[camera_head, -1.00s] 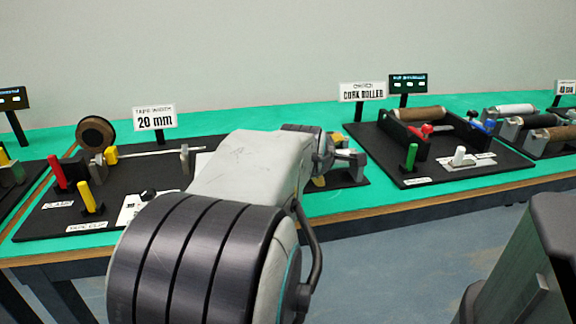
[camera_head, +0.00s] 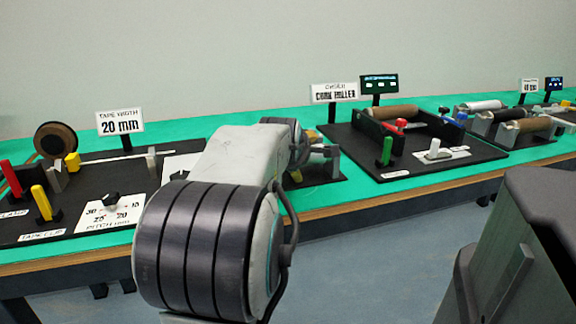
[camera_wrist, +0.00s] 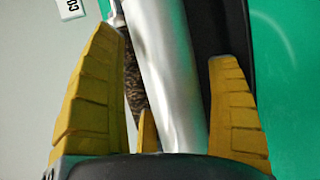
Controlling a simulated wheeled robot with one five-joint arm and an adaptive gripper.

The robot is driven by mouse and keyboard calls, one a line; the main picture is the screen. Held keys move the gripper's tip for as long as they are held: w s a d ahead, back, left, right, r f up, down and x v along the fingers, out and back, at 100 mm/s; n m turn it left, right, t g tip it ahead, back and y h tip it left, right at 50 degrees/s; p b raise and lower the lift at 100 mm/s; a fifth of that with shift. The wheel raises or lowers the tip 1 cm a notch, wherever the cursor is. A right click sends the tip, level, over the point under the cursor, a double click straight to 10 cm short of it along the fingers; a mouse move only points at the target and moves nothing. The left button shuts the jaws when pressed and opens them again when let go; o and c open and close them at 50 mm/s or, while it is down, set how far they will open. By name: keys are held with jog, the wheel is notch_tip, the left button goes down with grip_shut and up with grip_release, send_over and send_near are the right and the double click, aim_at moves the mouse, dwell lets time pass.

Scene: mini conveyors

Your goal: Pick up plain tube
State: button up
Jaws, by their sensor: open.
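In the wrist view a smooth, plain silver tube (camera_wrist: 165,70) runs lengthwise between the yellow fingers of my gripper (camera_wrist: 168,46). The fingers are spread apart, with the tube nearer the right one at its lower end. The tube's lower end is hidden by the gripper body. In the head view my arm hides most of my gripper and the spot in front of it.
A dark, bristly brown roller (camera_wrist: 134,85) lies close along the tube's left side. A 20 mm sign (camera_head: 121,122) stands at left.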

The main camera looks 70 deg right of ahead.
jog(key=shift+c, duration=0.3)
jog(key=c, duration=1)
jog(key=shift+d+r, duration=0.1)
jog(key=shift+r, duration=0.05)
